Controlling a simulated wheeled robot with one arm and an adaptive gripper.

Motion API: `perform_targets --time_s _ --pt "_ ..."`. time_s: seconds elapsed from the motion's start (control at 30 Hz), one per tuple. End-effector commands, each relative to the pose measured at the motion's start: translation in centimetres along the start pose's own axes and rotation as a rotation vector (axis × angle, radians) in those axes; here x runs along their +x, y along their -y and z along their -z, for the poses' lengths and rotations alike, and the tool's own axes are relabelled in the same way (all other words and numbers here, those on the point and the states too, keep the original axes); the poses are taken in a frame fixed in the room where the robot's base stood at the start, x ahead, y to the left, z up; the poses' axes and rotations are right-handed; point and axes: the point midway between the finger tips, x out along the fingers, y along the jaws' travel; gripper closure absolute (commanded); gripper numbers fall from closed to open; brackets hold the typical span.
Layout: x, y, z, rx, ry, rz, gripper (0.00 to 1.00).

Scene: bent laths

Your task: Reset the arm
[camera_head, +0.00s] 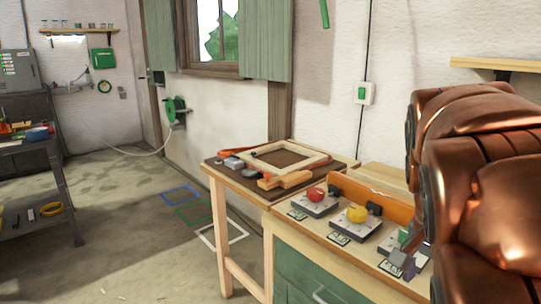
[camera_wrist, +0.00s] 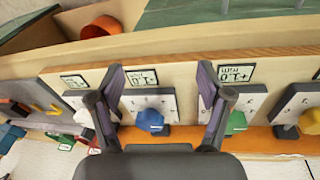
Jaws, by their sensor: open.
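My arm (camera_head: 475,180), copper-coloured, fills the right side of the head view and hides part of the bench. My gripper (camera_wrist: 160,82) shows in the wrist view with its two dark fingers spread wide and nothing between the tips. In the head view, a grey fingertip (camera_head: 404,262) shows low at the right, over the bench by the rightmost visible plate. In the wrist view, a blue knob (camera_wrist: 150,120) on a pale plate lies between the fingers, beyond reach of contact as far as I can tell. A green knob (camera_wrist: 236,122) is by the right finger.
In the head view, a red knob (camera_head: 316,194) and a yellow knob (camera_head: 357,213) sit on plates along the bench. A wooden frame (camera_head: 284,165) lies on the table beside it. Shelves (camera_head: 35,170) stand far left. The floor between (camera_head: 130,230) is mostly clear.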

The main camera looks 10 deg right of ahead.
Motion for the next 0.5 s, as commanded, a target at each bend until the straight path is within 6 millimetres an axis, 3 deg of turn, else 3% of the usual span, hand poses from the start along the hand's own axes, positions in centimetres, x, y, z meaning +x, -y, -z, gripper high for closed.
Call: perform_targets --time_s 0.3,0.5 --pt "6.8 -0.5 -9.6 -0.510 0.129 0.028 0.22" --pt "10.1 -1.6 -14.5 -0.779 0.188 0.041 0.22"
